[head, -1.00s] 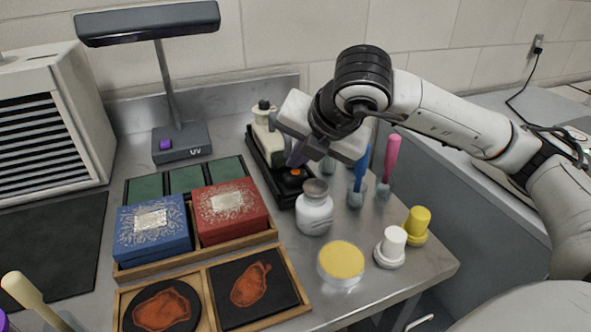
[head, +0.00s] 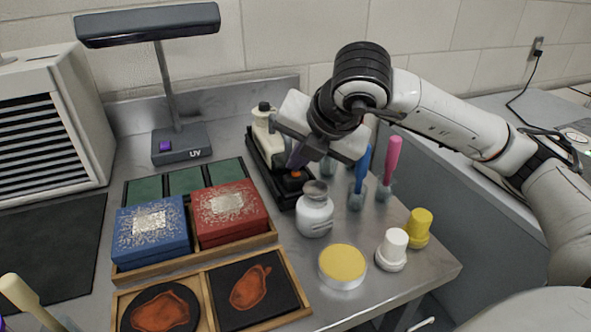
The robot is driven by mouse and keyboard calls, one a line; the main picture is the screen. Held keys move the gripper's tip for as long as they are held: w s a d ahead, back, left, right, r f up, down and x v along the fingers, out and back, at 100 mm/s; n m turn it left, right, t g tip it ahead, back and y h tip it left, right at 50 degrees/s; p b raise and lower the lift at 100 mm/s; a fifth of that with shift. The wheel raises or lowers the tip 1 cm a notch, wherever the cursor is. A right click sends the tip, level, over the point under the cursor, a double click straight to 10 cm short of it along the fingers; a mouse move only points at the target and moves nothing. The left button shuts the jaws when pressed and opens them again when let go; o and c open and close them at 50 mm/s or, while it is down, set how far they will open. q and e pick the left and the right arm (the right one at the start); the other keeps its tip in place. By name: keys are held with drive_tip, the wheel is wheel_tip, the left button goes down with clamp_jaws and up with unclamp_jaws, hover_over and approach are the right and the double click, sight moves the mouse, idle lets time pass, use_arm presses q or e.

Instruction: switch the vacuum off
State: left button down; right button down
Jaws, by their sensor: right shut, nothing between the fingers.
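The vacuum is probably the black unit (head: 264,153) at the back of the bench, with a cream bottle (head: 262,122) on its far end. An orange button (head: 295,174) shows on its near end. My right gripper (head: 294,164) is shut and empty, pointing down with its fingertips right at the orange button. I cannot tell whether they touch or press it. The gripper body hides part of the unit. My left gripper is not in view.
A white jar (head: 314,212) stands just in front of the unit. Blue (head: 361,170) and pink (head: 390,162) handled tools stand to the right. Red (head: 230,212) and blue (head: 150,232) boxes sit left, before a UV lamp (head: 180,145). A yellow-topped tin (head: 342,264) is near the front.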

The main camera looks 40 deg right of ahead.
sight(297, 175)
drive_tip(key=shift+r, duration=0.15)
wheel_tip(297, 175, up, 6)
drive_tip(key=p, duration=0.3)
drive_tip(key=shift+p, duration=0.4)
drive_tip(key=shift+r, duration=0.1)
idle(0.3)
